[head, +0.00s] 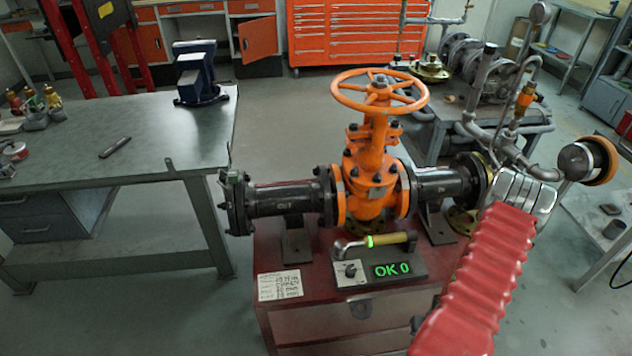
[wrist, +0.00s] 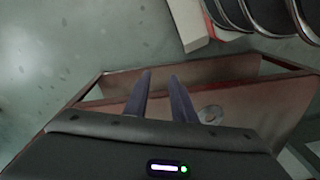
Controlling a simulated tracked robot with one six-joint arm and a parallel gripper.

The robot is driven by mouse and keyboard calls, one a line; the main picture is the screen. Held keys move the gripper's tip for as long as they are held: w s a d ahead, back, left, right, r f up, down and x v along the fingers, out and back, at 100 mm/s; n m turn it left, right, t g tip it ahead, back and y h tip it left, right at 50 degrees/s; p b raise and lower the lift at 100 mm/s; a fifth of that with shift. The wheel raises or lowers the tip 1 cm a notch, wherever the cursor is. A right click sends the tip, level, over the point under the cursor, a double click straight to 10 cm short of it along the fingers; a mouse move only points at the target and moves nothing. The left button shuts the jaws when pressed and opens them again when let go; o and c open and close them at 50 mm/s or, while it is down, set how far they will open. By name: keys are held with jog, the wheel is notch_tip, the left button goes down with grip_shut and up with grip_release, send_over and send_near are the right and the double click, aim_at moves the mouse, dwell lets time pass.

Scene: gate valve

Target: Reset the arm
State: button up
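My gripper (wrist: 161,76) shows in the wrist view with its two dark fingers apart and nothing between them. It points toward a reddish-brown open-framed structure (wrist: 215,68) with grey floor beyond. In the head view my arm shows as a red ribbed sleeve with a silver part at its upper end, right of the valve; the gripper fingers cannot be made out there. The orange gate valve (head: 372,178) with its round handwheel (head: 340,92) sits between black flanged pipes on a dark red cabinet (head: 330,325).
A grey workbench (head: 150,140) with a blue vise (head: 198,85) stands at left. A pipe with a round gauge (head: 578,160) is close beside my arm's upper end. A bench with pumps and pipes (head: 480,75) stands behind. Floor is clear between workbench and cabinet.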

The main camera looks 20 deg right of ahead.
jog(key=w+a+r+g, duration=0.1)
jog(key=w+a+r, duration=0.2)
jog(key=r, duration=0.8)
jog(key=w+a+r, duration=0.2)
jog(key=r, duration=0.8)
jog(key=w+a+r+g, duration=0.1)
jog(key=w+a+r, duration=0.2)
jog(key=r, duration=0.8)
jog(key=a+r+n+t, duration=0.6)
jog(key=a+r+t, duration=0.1)
jog(key=a+r, duration=1.9)
jog(key=shift+w+a+r+n, duration=0.15)
jog(key=shift+r+n, duration=0.15)
jog(key=shift+r, duration=0.6)
